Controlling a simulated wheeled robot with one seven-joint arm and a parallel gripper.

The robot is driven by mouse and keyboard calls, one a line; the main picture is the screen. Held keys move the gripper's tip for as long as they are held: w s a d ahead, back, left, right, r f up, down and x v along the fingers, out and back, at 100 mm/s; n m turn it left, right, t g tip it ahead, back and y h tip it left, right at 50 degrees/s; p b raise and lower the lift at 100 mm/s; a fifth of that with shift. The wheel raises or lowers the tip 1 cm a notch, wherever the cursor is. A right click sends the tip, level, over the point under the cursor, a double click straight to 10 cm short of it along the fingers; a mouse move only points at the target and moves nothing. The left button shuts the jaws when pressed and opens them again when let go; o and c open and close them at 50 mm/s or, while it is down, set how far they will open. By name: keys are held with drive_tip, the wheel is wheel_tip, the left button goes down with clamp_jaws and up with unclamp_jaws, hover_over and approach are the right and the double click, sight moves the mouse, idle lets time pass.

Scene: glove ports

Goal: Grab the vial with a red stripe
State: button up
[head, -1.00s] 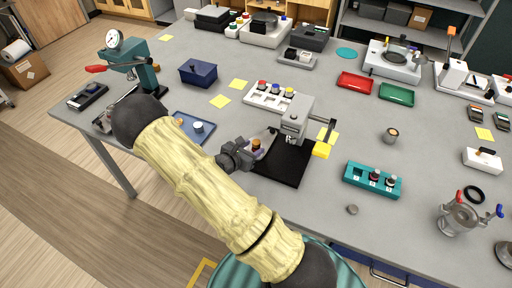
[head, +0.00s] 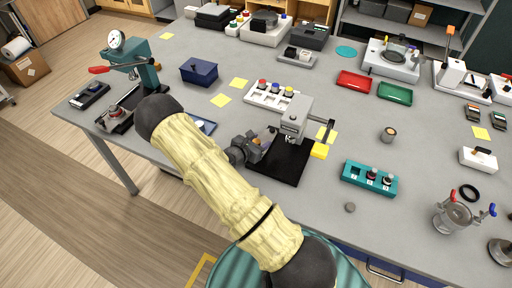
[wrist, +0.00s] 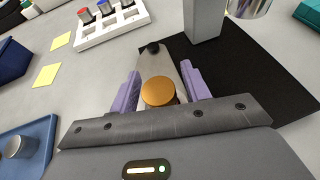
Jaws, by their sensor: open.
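An orange-brown round cap (wrist: 158,91) lies between the two purple fingers of my gripper (wrist: 161,88) in the wrist view, seen from above. The fingers are open on either side of it, and any stripe on the body below is hidden. In the head view my gripper (head: 266,139) is at the left edge of a black mat (head: 286,170). Small dark-capped vials (head: 371,173) stand in a teal rack (head: 354,177) at right; one seems to have a reddish band, too small to be sure. A brown-topped vial (head: 388,135) stands alone beyond the rack.
A grey press-like device (head: 297,118) stands on the mat close to my gripper. A white rack (head: 262,98) with red, blue and yellow caps is behind. A blue tray (wrist: 33,145) lies left, holding a small grey cylinder (wrist: 17,146). A two-handled pot (head: 453,217) stands far right.

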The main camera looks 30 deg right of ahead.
drive_tip(key=c, duration=0.9)
drive_tip(key=shift+r, duration=0.1)
drive_tip(key=shift+r, duration=0.65)
wheel_tip(320, 180, up, 8)
drive_tip(key=shift+r+b, duration=0.25)
drive_tip(key=shift+b, duration=0.95)
